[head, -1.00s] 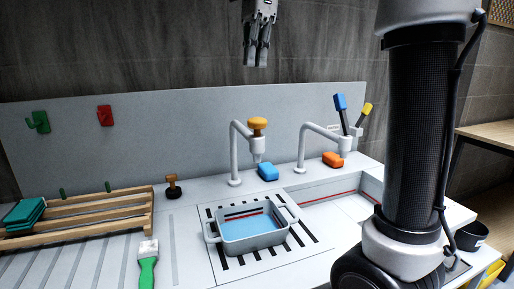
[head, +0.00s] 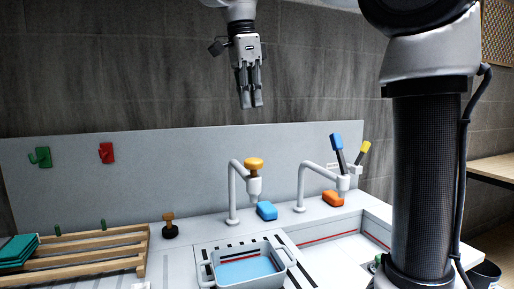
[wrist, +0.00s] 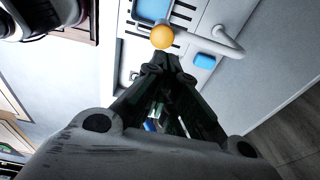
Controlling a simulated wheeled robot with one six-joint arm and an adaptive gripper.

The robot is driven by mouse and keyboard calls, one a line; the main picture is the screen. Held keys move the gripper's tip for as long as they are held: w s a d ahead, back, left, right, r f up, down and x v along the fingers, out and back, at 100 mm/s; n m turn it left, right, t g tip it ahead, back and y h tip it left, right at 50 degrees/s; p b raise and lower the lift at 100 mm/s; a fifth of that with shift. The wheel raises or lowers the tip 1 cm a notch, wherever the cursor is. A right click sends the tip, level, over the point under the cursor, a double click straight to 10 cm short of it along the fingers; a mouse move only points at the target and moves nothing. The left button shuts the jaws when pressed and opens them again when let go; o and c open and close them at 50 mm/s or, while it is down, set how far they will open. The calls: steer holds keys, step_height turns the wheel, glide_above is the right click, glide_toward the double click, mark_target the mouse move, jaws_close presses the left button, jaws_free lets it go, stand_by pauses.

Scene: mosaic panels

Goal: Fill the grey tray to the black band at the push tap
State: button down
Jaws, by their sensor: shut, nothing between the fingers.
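The grey tray (head: 205,273) stands on the slotted drain area below the push tap and holds blue water (head: 246,271). A dark band and a red line show on its inner back wall above the water. The push tap (head: 233,195) has an orange-yellow knob (head: 254,163) on top; no stream shows at its spout. In the wrist view the knob (wrist: 162,37) is just beyond my fingertips, with part of the tray (wrist: 136,14) at the top edge. My gripper (head: 252,104) is shut and empty, pointing down well above the knob in the head view.
A blue sponge (head: 267,211) lies right of the push tap. A second tap (head: 301,185) stands further right with an orange sponge (head: 333,199) and brushes (head: 338,144). A wooden rack (head: 85,248) and a dark stamp-like tool (head: 169,231) are left.

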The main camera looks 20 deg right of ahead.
mark_target(258, 159)
steer(key=f, duration=0.4)
steer(key=d+f, duration=0.1)
steer(key=f, duration=0.7)
steer(key=shift+w+d, duration=0.1)
steer(key=shift+d, duration=0.3)
steer(key=shift+f, duration=1.1)
stand_by(2.2)
